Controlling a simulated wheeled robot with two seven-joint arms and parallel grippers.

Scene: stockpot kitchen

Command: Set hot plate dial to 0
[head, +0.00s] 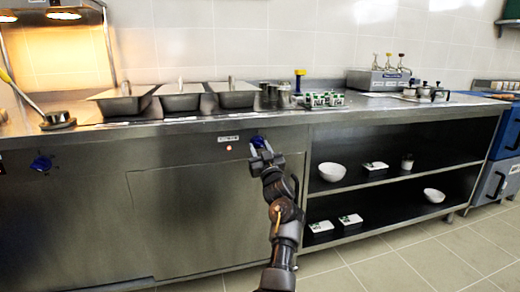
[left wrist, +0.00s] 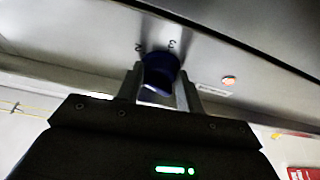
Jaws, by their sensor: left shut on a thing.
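A blue dial (head: 258,141) sits on the steel counter front, under the worktop edge. My left gripper (head: 259,149) is at this dial, its arm coming up from the bottom of the head view. In the left wrist view the dial (left wrist: 160,72) is between the two fingers of my left gripper (left wrist: 161,84), which is shut on it. Marks that look like 2 and 3 show on the panel beyond the dial; its pointer and setting cannot be made out. A second blue dial (head: 41,163) is on the front at far left. My right gripper is not in view.
A small red light (head: 228,148) and a white label (head: 228,139) are beside the gripped dial. Lidded steel pans (head: 181,98) stand on the worktop above. Open shelves with bowls (head: 332,171) are to the right. Tiled floor (head: 385,265) is clear in front.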

